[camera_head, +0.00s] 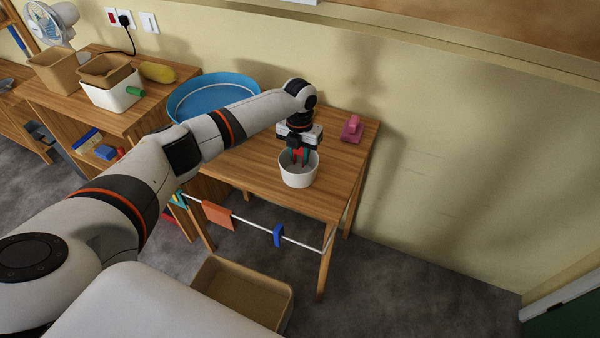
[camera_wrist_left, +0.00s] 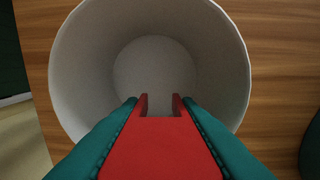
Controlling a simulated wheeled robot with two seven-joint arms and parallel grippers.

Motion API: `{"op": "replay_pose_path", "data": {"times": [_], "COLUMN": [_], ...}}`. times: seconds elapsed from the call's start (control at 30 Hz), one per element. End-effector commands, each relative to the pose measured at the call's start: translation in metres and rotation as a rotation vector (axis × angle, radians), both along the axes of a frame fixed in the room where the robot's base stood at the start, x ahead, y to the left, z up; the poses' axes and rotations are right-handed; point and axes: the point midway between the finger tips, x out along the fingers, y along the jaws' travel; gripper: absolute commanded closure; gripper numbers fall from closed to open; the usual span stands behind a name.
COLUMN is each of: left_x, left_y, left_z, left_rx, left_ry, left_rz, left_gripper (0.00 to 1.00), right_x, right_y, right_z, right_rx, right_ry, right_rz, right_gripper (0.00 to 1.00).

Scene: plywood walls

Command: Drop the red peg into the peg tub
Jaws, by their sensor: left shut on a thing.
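My left gripper (camera_head: 299,156) points down over the white round tub (camera_head: 299,180), which stands on the wooden table. The gripper is shut on the red peg (camera_wrist_left: 160,152), which also shows as a small red patch in the head view (camera_head: 299,152). In the left wrist view the teal fingers (camera_wrist_left: 160,120) hold the peg from both sides, in front of the tub (camera_wrist_left: 75,75). The tub looks empty in that view, though the peg and fingers hide its near part. I cannot tell how far the peg reaches into the tub. My right gripper is not in view.
A blue round basin (camera_head: 215,88) stands on the table left of my arm. A pink object (camera_head: 352,129) lies at the back right. A rail with cloths (camera_head: 218,214) runs along the front, and a brown bin (camera_head: 243,290) stands on the floor. The table right of the tub is clear.

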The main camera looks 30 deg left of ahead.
Motion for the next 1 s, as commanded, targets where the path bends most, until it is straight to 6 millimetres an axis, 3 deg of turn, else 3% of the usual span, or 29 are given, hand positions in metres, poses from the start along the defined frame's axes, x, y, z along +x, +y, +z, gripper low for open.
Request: {"op": "replay_pose_path", "data": {"times": [0.23,0.27,0.4,0.73,1.0], "left_x": [0.0,0.0,0.0,0.0,0.001], "left_y": [0.0,0.0,0.0,0.0,0.0], "left_z": [0.0,0.0,-0.001,0.005,0.055], "left_rx": [0.0,0.0,0.0,0.0,0.0], "left_ry": [0.0,0.0,0.0,-0.001,-0.005], "left_rz": [0.001,0.001,0.0,0.001,0.0], "left_gripper": [0.92,0.68,0.46,0.46,0.46], "right_x": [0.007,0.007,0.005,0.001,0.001], "right_y": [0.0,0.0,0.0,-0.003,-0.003], "right_z": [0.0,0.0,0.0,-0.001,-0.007], "right_rx": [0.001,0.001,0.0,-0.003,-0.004], "right_ry": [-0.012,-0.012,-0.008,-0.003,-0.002], "right_rz": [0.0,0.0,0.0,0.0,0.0], "right_gripper": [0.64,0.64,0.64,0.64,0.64]}}
